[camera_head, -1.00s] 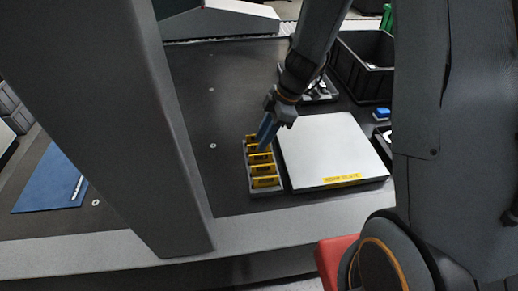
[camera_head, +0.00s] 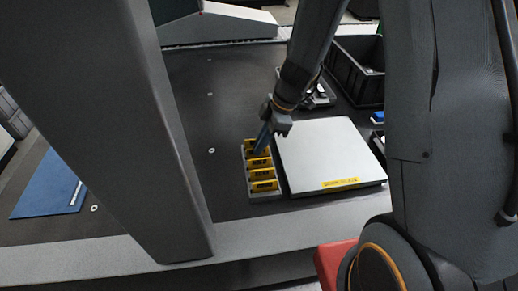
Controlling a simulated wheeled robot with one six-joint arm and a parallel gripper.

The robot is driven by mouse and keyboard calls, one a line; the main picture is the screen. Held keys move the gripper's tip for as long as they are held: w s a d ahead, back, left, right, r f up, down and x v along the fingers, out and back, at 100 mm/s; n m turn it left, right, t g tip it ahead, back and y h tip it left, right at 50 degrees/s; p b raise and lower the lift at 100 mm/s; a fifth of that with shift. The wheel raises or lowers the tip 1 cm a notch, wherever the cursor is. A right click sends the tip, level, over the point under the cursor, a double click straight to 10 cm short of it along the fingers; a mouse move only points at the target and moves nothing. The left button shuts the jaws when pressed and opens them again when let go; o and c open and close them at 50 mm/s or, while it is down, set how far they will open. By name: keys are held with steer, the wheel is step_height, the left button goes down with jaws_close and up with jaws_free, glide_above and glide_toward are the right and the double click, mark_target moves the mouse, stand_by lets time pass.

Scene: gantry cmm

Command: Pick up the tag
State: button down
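Several yellow tags with dark print stand in a row in a narrow grey holder (camera_head: 251,190). The nearest tag (camera_head: 264,186) and the one behind it (camera_head: 261,174) show clearly. My gripper (camera_head: 261,146) points down at the far part of the row, its blue fingers at or just above a tag there (camera_head: 258,163). The fingers overlap the far tags, and I cannot tell whether they touch one or whether they are open or shut.
A pale flat plate (camera_head: 325,155) with a yellow label lies right of the holder. A black bin (camera_head: 352,75) stands at the back right. A blue mat (camera_head: 48,188) lies at the left, beyond a thick grey column (camera_head: 120,110). The dark table left of the holder is clear.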

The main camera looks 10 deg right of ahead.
step_height(320, 180, up, 14)
steer(key=p, duration=0.1)
steer(key=shift+r, duration=0.2)
stand_by(0.9)
